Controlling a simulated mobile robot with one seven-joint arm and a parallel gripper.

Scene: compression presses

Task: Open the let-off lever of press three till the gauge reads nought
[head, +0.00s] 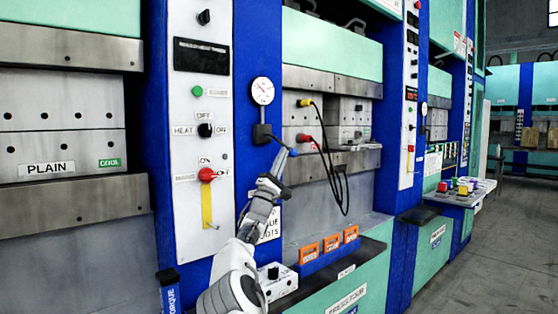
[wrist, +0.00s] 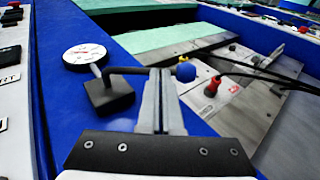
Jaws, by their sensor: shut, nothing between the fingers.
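The round white gauge (head: 262,91) is on a blue column; it also shows in the wrist view (wrist: 85,53). Its needle is too small to read. Below it is the let-off lever: a black block (head: 262,133) with a dark rod (wrist: 130,70) pointing right and ending in a blue knob (wrist: 186,72). My gripper (wrist: 160,76) is shut and empty, its fingertips at the rod just left of the knob. I cannot tell if they touch it. In the head view my gripper (head: 282,162) is just below the lever.
A control panel (head: 203,120) with a red-knobbed yellow handle (head: 207,200) stands left of the column. Black cables hang from yellow and red plugs (head: 305,139) to the right. Orange blocks (head: 330,243) sit on the ledge above a PRESS FOUR label (head: 346,302).

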